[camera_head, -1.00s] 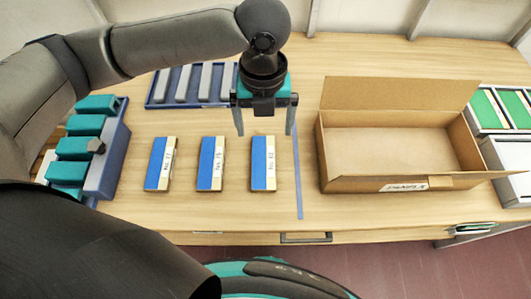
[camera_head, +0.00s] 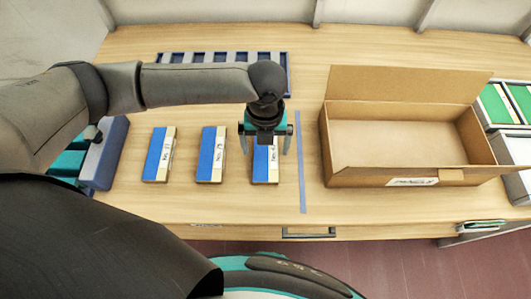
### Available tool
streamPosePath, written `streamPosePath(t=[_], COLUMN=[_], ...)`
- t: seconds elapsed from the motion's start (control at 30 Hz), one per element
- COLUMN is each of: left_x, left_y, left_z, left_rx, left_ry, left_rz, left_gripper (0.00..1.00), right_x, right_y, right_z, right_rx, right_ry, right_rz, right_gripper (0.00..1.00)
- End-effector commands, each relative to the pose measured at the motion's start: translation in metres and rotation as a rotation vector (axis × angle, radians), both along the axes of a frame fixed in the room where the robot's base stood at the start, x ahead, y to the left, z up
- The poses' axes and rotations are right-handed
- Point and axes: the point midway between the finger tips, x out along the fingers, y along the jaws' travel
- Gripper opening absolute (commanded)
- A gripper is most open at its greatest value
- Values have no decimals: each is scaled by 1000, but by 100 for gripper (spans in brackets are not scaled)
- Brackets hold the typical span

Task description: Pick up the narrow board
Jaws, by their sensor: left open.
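Three boards lie side by side on the wooden table, each with a blue strip and a pale strip with a handwritten label: a left board (camera_head: 153,157), a middle board (camera_head: 206,158) and a right board (camera_head: 260,168). They look close in width, and I cannot tell which one is the narrow board. My left gripper (camera_head: 266,149) is open, pointing down over the right board, with one finger to each side of it. The gripper hides the far part of that board. I cannot tell how far the fingertips are above the table. My right gripper is not in view.
A blue tape line (camera_head: 301,175) runs just right of the right board. An open cardboard box (camera_head: 410,184) stands beyond it. A slotted blue rack (camera_head: 285,88) is behind my arm, and a blue-grey holder (camera_head: 106,155) with teal pieces stands at the left.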

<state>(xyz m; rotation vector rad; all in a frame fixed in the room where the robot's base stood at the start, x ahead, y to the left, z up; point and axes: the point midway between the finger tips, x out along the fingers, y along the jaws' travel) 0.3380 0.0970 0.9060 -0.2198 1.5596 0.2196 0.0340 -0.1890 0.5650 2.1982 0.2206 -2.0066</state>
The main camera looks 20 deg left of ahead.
Motion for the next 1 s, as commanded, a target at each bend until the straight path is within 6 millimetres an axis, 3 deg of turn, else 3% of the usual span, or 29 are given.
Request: streamPosePath(t=[0.1, 0.37, 1.0], left_x=[-1, 0, 0], left_y=[0, 0, 0], left_z=[-12, -13, -13], left_rx=[1, 0, 0], left_ry=[1, 0, 0], left_rz=[0, 0, 0], left_gripper=[100, 100, 28], right_x=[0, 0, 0], right_y=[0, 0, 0], right_z=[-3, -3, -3], right_rx=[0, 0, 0], right_ry=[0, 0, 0], right_rz=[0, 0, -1], right_gripper=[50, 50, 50])
